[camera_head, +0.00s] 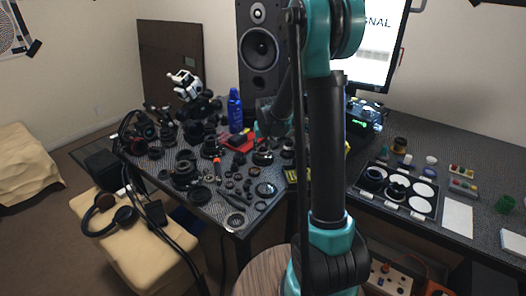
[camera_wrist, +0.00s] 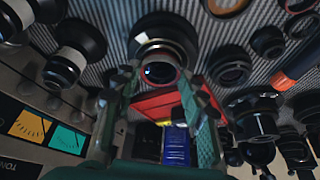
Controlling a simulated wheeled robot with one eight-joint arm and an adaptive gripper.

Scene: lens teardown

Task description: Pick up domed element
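In the wrist view, my gripper (camera_wrist: 160,78) is open, with one teal finger on each side. Beyond the fingertips, near the gap between them, is a dark round lens part (camera_wrist: 163,46) with a red ring and a shiny glass face. I cannot tell whether the fingers touch it. I cannot single out the domed element for certain among the many round parts. In the head view, my arm hides much of the middle, and my fingertips cannot be made out.
Several dark lens rings and barrels crowd the patterned table around my gripper. A red box (camera_wrist: 165,105) shows between the fingers, and a blue can (camera_head: 235,108) stands nearby. A speaker (camera_head: 259,60) stands behind. A tray (camera_head: 376,206) with round white wells lies on the right.

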